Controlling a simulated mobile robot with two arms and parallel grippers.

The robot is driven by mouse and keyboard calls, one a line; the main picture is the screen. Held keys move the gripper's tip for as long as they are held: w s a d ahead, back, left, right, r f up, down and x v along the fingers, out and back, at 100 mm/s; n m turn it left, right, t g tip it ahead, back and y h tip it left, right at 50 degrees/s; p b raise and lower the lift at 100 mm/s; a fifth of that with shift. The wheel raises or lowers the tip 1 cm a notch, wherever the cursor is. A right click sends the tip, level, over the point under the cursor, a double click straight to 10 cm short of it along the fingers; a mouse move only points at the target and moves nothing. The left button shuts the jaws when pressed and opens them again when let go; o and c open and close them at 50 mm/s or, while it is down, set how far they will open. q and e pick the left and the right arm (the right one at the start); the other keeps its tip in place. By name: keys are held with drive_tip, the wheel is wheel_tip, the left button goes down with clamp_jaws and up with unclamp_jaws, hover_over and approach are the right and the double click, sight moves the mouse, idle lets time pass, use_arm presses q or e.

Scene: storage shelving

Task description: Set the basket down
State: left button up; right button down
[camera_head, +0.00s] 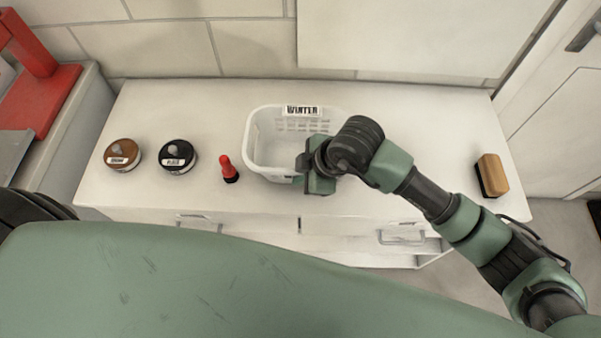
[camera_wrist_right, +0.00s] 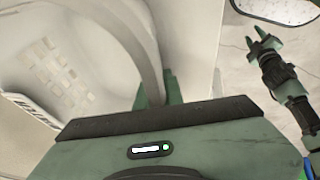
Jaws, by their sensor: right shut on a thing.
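The white plastic basket (camera_head: 262,160) with a "WINTER" label (camera_head: 302,111) is upright at the middle of the white cabinet top (camera_head: 420,125). It looks empty, and I cannot tell whether its base touches the top. My right gripper (camera_head: 308,168) is shut on the basket's near right rim. In the right wrist view the basket (camera_wrist_right: 75,60) fills the left side, its rim between the fingers (camera_wrist_right: 158,92). My left gripper (camera_wrist_right: 262,42) shows at the right of the wrist view, its fingers apart and empty; it is out of the head view.
Left of the basket stand a red lipstick-shaped item (camera_head: 229,170), a black round tin (camera_head: 177,157) and a brown round tin (camera_head: 123,155). A wooden-backed brush (camera_head: 492,175) lies at the far right. The top is clear between arm and brush. A wall (camera_head: 245,50) stands behind.

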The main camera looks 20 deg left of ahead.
drive_tip(key=c, duration=1.5)
unclamp_jaws()
drive_tip(key=shift+c, duration=0.2)
drive_tip(key=v, duration=1.2)
drive_tip(key=shift+b, duration=0.45)
drive_tip(key=shift+s, duration=0.1)
